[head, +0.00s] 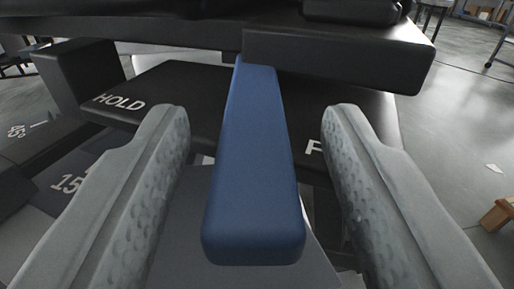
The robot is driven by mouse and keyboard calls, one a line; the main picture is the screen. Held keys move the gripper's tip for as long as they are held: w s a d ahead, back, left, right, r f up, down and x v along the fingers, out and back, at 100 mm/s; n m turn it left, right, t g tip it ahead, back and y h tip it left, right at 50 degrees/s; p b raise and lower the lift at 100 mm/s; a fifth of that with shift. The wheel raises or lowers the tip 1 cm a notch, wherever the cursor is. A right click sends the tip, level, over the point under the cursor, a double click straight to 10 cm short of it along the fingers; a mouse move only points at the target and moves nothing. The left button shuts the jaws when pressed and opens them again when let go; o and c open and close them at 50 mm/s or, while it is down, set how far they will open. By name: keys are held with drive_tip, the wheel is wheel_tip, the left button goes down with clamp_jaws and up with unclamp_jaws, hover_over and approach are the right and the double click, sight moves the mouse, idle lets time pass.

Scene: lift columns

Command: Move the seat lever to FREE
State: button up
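The blue seat lever (254,170) sticks out toward me from under the black seat. It stands between the printed word HOLD (119,101) on the left and a word starting with F (313,147) on the right, mostly hidden by my right finger. My gripper (256,125) is open, with one grey finger on each side of the lever. A gap shows between the lever and each finger, so neither appears to touch it. The lever's far end is hidden under the seat.
A black block (338,58) hangs over the lever's far end. The dark label plate (190,88) lies behind the lever. A panel marked 15 (68,184) and 45 degrees is at left. Grey floor is open at right, with a wooden piece (499,214) at the edge.

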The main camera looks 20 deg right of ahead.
drive_tip(key=v, duration=1.2)
idle(0.7)
